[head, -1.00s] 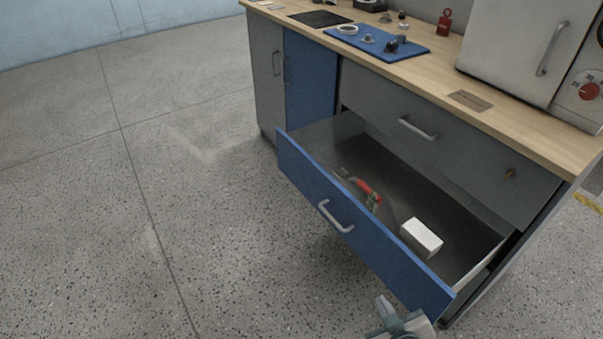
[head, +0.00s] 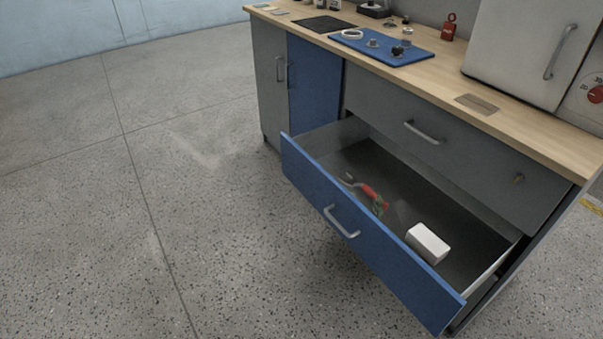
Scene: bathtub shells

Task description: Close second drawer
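The second drawer (head: 300,168) has a blue front with a silver bar handle (head: 341,222) and is pulled well out from the cabinet. Inside it lie a red-handled tool (head: 369,192), a small green item (head: 379,207) beside it, and a white box (head: 428,244). The grey top drawer (head: 470,150) above it is shut and has its own silver handle (head: 424,132). Neither of my grippers shows in the head view now.
The wooden worktop (head: 440,78) holds a blue mat (head: 381,48) with small parts, a red padlock-like item (head: 449,26) and a white appliance (head: 515,50). A blue cabinet door (head: 313,85) is left of the drawers. The floor (head: 190,220) in front is clear.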

